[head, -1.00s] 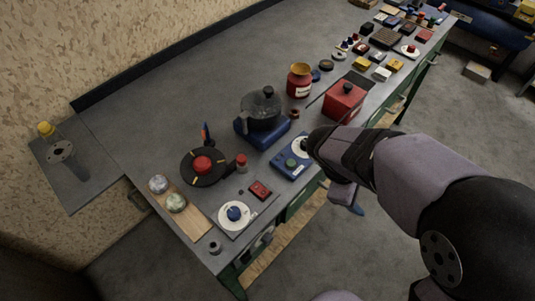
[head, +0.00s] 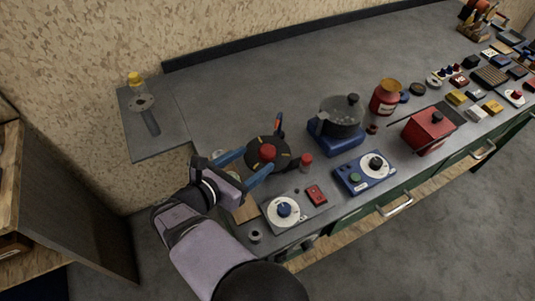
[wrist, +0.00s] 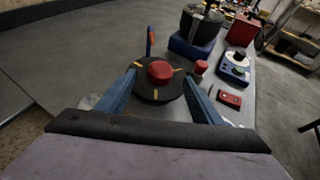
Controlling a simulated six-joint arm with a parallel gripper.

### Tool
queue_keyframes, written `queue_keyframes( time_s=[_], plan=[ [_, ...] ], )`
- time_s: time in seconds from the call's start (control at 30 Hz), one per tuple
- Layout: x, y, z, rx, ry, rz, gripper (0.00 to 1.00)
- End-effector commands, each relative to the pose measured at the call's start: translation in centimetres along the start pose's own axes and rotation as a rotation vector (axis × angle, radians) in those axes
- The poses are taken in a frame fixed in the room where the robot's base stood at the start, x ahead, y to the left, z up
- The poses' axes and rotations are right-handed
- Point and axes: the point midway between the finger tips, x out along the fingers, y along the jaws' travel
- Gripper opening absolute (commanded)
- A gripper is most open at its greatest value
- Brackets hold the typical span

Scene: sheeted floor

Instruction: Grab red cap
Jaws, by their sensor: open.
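A red round cap or knob (head: 268,152) sits in the middle of a black disc (head: 255,164) with yellow marks on the table. In the wrist view the red cap (wrist: 160,71) lies ahead, between the lines of my blue fingers. A small jar with a red lid (head: 306,159) stands just right of the disc; it also shows in the wrist view (wrist: 201,67). My gripper (head: 250,165) is open and empty, its fingertips at the disc's near edge, one to each side. I cannot tell their exact height over the disc.
A blue stand holds a dark pot (head: 340,118) behind the jar. An orange-and-blue tool (head: 279,124) stands behind the disc. The table's back left is clear.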

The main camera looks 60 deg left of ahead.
Motion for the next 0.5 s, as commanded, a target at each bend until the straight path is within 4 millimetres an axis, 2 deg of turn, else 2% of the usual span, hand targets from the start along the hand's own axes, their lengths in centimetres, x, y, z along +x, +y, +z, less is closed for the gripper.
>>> queue_keyframes(
  time_s=[0.23,0.5],
  plan=[
    [0.8,-0.1,0.0,0.002,0.0,-0.002,0.6],
    [3.7,-0.1,-0.1,0.003,0.001,-0.004,0.6]
  ],
)
